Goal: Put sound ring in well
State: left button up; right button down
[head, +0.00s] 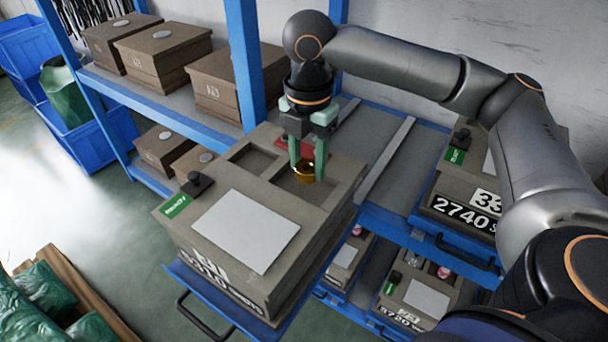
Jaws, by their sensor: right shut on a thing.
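A gold ring (306,174) is between the fingertips of my right gripper (308,165), which points down and is shut on it. A small red patch (283,141) shows behind the gripper fingers. The fingers hide part of the ring and of the recess around it. My left gripper is out of view.
The box sits on a pulled-out blue tray (222,308). A blank sheet (246,230), a green label (176,205) and a black knob (197,181) are on its top. A blue rack post (243,60) stands close left of my right gripper. Another box (464,193) is at right.

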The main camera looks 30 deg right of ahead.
aim_at(304, 176)
jog(key=shift+w+a+f, duration=0.1)
jog(key=shift+w+f, duration=0.3)
jog(key=shift+f, duration=1.65)
jog(key=shift+f, duration=0.15)
jog(key=shift+c, duration=1.8)
grip_release()
notch_tip(304, 176, up, 12)
jog(key=shift+r+p, duration=0.15)
jog(key=shift+p, duration=0.3)
